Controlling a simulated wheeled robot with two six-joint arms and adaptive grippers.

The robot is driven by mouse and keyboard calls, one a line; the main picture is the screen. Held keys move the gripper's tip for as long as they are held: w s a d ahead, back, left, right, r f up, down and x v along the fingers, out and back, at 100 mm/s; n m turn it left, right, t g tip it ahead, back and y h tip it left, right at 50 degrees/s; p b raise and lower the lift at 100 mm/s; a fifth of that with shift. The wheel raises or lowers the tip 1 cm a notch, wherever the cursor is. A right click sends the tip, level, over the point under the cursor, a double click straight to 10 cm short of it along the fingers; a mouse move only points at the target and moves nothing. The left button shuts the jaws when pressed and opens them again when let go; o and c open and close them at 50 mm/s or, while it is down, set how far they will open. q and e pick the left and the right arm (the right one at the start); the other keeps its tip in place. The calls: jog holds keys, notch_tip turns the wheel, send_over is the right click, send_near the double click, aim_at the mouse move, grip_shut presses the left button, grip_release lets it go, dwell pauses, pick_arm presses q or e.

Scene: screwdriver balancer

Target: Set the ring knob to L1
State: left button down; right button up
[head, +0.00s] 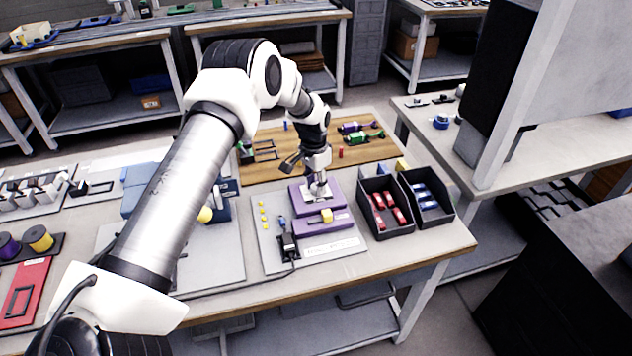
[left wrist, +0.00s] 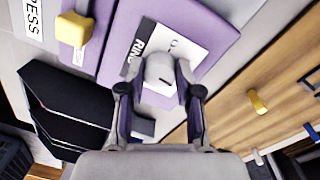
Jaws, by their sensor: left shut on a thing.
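The ring knob (left wrist: 160,72) is a pale round knob with a dark mark, on a white label plate (left wrist: 188,50) that reads "RING" in the left wrist view. The plate sits on a purple block (left wrist: 215,18). My left gripper (left wrist: 160,92) has its fingers on both sides of the knob and is shut on it. In the head view, my left gripper (head: 318,188) points down onto the rear purple block (head: 300,201) and hides most of the knob. The knob's setting is not readable here. My right gripper is not in view.
A yellow knob (head: 327,215) stands on the front purple block (head: 310,227). A black device (head: 289,246) stands on the grey board at left. Black bins (head: 385,232) with red and blue parts stand close at right. A wooden board (head: 290,165) lies behind.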

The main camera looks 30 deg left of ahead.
pick_arm(q)
jog(key=n, duration=0.2)
jog(key=n+p, duration=0.1)
jog(key=n, duration=0.2)
jog(key=shift+s+d+f+n, duration=0.1)
jog(key=shift+s+f+n, duration=0.05)
jog(key=shift+s+n, duration=0.15)
jog(key=n+p, duration=0.2)
jog(key=n, duration=0.2)
jog(key=n+p, duration=0.2)
jog(key=n, duration=0.3)
jog(key=shift+n+t, duration=0.3)
jog(key=shift+n, duration=0.1)
jog(key=n+p, duration=0.1)
jog(key=n, duration=0.3)
jog(key=shift+w+d+y, duration=0.1)
jog(key=shift+y, duration=0.2)
jog(key=c, duration=0.8)
grip_release()
jog(key=shift+w, duration=0.1)
